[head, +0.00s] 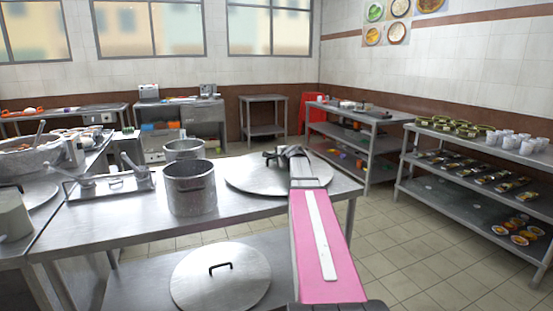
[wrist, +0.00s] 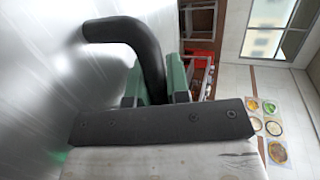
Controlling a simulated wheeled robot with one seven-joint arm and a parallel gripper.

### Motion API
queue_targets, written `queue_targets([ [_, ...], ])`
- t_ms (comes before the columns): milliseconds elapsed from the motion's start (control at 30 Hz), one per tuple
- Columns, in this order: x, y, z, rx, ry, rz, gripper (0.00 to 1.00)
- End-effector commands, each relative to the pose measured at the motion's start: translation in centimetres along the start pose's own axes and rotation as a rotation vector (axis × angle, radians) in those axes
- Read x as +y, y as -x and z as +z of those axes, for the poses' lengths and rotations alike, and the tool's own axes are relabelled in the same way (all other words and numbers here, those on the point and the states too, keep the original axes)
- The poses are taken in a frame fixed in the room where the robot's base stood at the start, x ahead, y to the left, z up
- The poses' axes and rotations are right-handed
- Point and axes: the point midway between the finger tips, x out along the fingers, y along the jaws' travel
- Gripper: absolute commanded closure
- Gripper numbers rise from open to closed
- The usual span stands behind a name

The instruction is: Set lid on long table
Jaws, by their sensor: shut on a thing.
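A large round steel lid (head: 250,179) is at the right end of the long steel table (head: 120,221), at tabletop level. Whether it touches the top cannot be told. My gripper (head: 285,153) is at the lid's black handle. In the wrist view my gripper (wrist: 159,85) has its green-lined fingers shut on the black curved handle (wrist: 130,32), with the lid's shiny surface (wrist: 50,80) filling the left side. My pink arm reaches in from the lower right and hides part of the lid's right side.
Steel pots (head: 190,188) stand left of the lid on the table, beside a tray with ladles (head: 110,184). Another lid (head: 220,277) lies on the lower shelf. Racks with food (head: 480,180) line the right; the tiled floor (head: 400,250) between is clear.

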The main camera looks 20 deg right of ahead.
Motion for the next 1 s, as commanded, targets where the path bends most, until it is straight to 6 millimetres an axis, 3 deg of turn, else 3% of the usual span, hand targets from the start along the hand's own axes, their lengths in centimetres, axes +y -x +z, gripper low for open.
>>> queue_targets([
  [100,0.0,0.0,0.0,0.001,-0.001,-0.002,1.00],
  [133,0.1,0.0,0.0,0.000,0.000,0.000,0.80],
  [200,0.1,0.0,0.0,0.000,0.000,0.000,0.58],
  [567,0.0,0.5,0.0,0.000,0.000,0.000,0.58],
  [1000,0.1,8.4,0.2,0.001,0.000,-0.001,0.58],
])
